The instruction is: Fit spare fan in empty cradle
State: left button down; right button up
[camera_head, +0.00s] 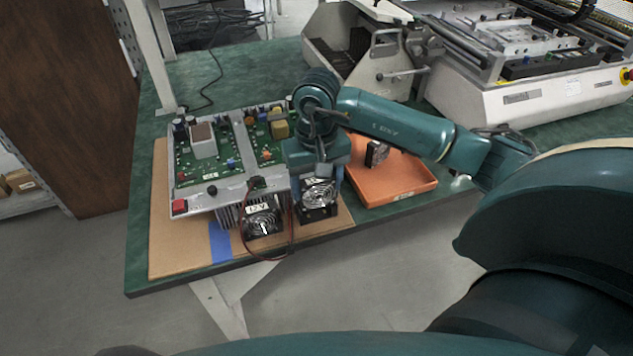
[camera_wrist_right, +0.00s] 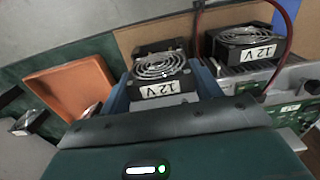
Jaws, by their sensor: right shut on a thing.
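My right gripper (camera_head: 318,180) is shut on a black fan (camera_head: 318,197) with a metal guard. In the right wrist view, this fan (camera_wrist_right: 160,68) has a 12V label and sits between the blue fingers. It is at the front edge of the power board (camera_head: 222,165), right of a second 12V fan (camera_head: 263,224) mounted by the heat sink. The second fan also shows in the wrist view (camera_wrist_right: 245,42). The cradle is hidden beneath the held fan and gripper. I cannot tell whether the fan is seated. My left gripper is out of view.
An orange tray (camera_head: 405,186) to the right holds another fan (camera_head: 376,153). A red wire loops around the mounted fan. Cardboard (camera_head: 180,255) with blue tape (camera_head: 220,240) lies under the board. A large white machine (camera_head: 530,100) stands at the back right.

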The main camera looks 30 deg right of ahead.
jog(key=shift+f+b, duration=0.1)
jog(key=shift+b, duration=0.3)
dwell(0.5)
jog(key=o, duration=1.1)
jog(key=c, duration=0.4)
jog(key=shift+r+p, duration=1.85)
jog(key=shift+r, duration=1.7)
